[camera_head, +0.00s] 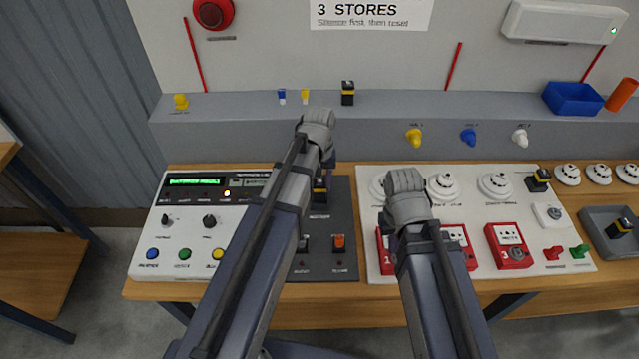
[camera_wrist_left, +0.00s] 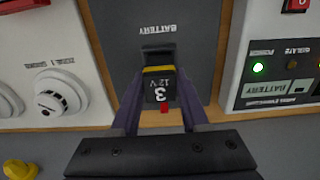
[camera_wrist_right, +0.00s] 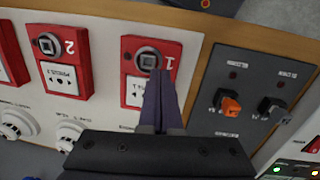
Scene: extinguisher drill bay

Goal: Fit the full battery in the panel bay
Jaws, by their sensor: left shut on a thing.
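A black battery (camera_wrist_left: 162,92) with a yellow band, marked 3 and 12 V, is between the fingers of my left gripper (camera_wrist_left: 160,80), which is shut on it. It is at the dark battery bay (camera_wrist_left: 158,54) of the grey panel (camera_wrist_left: 195,25). The two overlap in the left wrist view, and I cannot tell how deep the battery sits. In the head view a bit of the battery (camera_head: 320,190) shows past my left arm. My right gripper (camera_wrist_right: 160,78) looks shut and empty, over red call point 1 (camera_wrist_right: 148,62).
Other black and yellow batteries stand on the shelf (camera_head: 348,93), at the white board's right (camera_head: 538,180) and in a grey tray (camera_head: 594,220). The control panel (camera_head: 180,225) is left of the bay panel. White detectors (camera_head: 495,186) and red call points (camera_head: 509,246) crowd the right board.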

